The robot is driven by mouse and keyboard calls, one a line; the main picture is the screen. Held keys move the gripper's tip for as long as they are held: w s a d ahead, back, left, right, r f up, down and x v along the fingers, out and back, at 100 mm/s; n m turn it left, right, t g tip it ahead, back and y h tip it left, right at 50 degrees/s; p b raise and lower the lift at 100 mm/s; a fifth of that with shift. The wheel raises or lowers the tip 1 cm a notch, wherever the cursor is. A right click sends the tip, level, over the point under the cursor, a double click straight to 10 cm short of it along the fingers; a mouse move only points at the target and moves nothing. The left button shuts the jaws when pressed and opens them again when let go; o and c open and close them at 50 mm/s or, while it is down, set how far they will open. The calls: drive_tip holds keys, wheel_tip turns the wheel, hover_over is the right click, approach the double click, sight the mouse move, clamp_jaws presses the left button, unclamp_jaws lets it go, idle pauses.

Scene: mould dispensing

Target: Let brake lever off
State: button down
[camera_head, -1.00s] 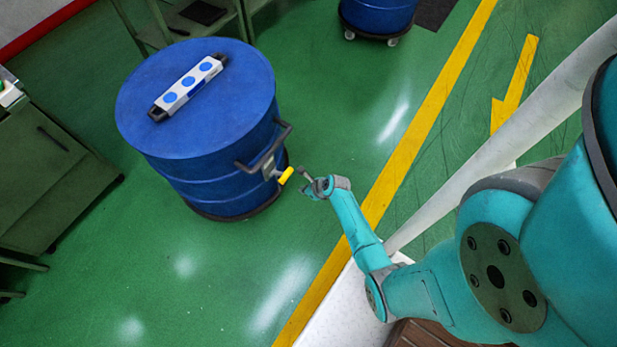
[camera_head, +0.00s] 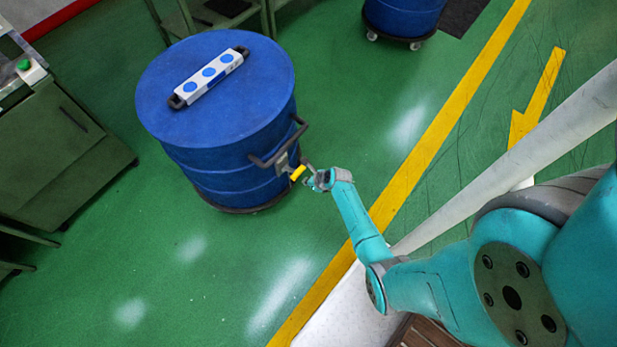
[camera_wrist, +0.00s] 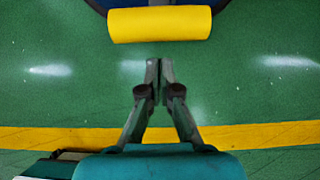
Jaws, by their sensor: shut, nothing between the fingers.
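The brake lever (camera_head: 298,173) is a short yellow grip on the side of a blue drum (camera_head: 215,85), below its dark push handle (camera_head: 285,145). In the wrist view the lever (camera_wrist: 160,24) is a yellow cylinder lying across the top of the picture. My gripper (camera_wrist: 159,66) is shut and empty; its fingertips point at the lever with green floor showing between. In the head view my gripper (camera_head: 311,176) is right beside the lever; whether they touch cannot be told there.
A white bar with blue discs (camera_head: 209,77) lies on the drum's lid. A green cabinet (camera_head: 60,150) stands at left and another blue drum (camera_head: 403,18) at the back. A yellow floor line (camera_head: 400,180) runs under my arm. Open floor lies in front of the drum.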

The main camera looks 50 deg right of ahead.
drive_tip(key=shift+w+r, duration=0.2)
drive_tip(key=shift+r, duration=0.35)
drive_tip(key=shift+w+r, duration=0.2)
drive_tip(key=shift+r, duration=0.3)
drive_tip(key=s+f+v, duration=0.1)
drive_tip(key=v, duration=0.8)
drive_tip(key=shift+s, duration=0.45)
drive_tip(key=shift+f, duration=0.1)
